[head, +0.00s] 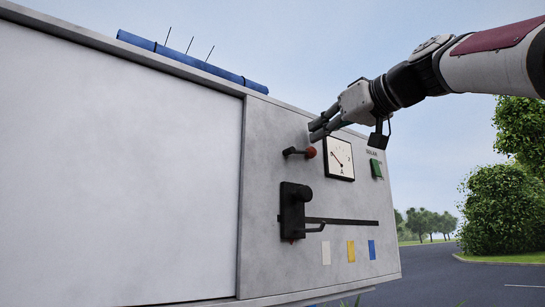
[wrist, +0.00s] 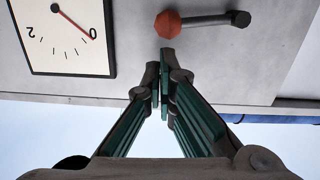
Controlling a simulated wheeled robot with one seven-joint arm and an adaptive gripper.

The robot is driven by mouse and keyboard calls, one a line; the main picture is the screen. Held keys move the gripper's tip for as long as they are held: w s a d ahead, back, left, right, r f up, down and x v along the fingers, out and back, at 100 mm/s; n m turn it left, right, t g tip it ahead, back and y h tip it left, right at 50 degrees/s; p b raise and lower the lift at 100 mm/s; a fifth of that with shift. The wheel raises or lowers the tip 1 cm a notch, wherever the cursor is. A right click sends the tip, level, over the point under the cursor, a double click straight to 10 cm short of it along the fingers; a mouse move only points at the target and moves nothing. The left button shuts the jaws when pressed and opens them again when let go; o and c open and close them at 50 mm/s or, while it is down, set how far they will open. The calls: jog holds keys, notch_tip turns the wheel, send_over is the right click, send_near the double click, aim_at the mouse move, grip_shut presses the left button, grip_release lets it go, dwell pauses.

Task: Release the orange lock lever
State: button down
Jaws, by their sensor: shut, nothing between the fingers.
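A short dark lever with an orange-red knob (head: 310,152) is mounted on the grey panel, left of the dial. It lies nearly level, with its pivot at the left end and the knob at the right. In the wrist view, which is upside down, the knob (wrist: 168,24) shows just beyond my fingertips, with the dark arm running right to its pivot. My gripper (head: 313,131) is above the knob at the panel's upper part. Its fingers (wrist: 160,65) are together and empty. I cannot tell whether a fingertip touches the knob.
The dial (head: 339,158) is right of the knob, with a green switch (head: 376,168) beyond it. Below are a black handle unit (head: 293,211) with a long dark bar (head: 345,221) and coloured labels (head: 351,251). A blue tube (head: 190,62) lies along the top. Open air is at right.

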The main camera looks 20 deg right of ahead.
jog(key=shift+d+f, duration=0.2)
jog(key=shift+f, duration=0.05)
dwell(0.6)
